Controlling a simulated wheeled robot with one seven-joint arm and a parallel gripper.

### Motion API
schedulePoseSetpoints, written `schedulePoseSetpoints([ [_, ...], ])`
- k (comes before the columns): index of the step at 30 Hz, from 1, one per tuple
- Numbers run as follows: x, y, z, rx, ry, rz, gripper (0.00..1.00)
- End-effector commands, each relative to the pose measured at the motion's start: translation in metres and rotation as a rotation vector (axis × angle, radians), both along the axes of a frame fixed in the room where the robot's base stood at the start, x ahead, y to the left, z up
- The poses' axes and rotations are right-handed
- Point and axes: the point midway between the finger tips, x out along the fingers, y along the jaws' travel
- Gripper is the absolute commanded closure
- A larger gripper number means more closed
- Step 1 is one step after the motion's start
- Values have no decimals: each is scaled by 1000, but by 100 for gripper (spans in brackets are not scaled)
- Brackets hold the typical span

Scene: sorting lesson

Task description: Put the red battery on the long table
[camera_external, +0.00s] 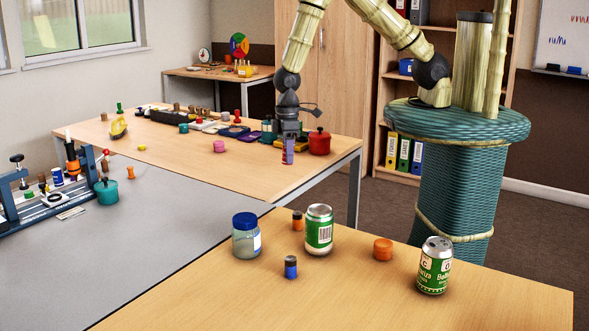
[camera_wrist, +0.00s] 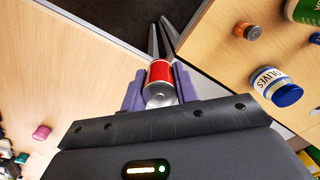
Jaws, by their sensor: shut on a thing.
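The red battery (camera_wrist: 159,73), with a silver end, is between the purple fingers of my gripper (camera_wrist: 160,88) in the wrist view. My gripper (camera_external: 288,157) is shut on it. In the external view the gripper points down near the front right edge of the long wooden table (camera_external: 180,149), beside a red pot with a lid. The fingers mostly hide the battery there. I cannot tell whether the battery touches the tabletop. In the wrist view the long table (camera_wrist: 75,70) fills the left side.
The red pot (camera_external: 319,142) stands close right of my gripper, and a pink piece (camera_external: 219,146) lies to the left. Several objects line the table's back. The nearer table (camera_external: 400,305) holds cans, a blue-lidded jar (camera_external: 246,238), an orange battery (camera_external: 297,222) and a blue battery (camera_external: 290,267).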

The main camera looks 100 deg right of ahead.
Motion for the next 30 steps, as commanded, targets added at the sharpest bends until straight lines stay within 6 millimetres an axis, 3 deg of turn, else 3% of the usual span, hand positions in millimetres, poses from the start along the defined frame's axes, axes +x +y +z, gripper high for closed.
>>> schedulePoseSetpoints([
  [3,1,0,29,0,-5,-1,100],
  [12,0,0,79,0,-3,0,100],
  [23,15,-85,71,-6,18,-236,100],
  [30,12,-175,68,-9,37,-475,100],
])
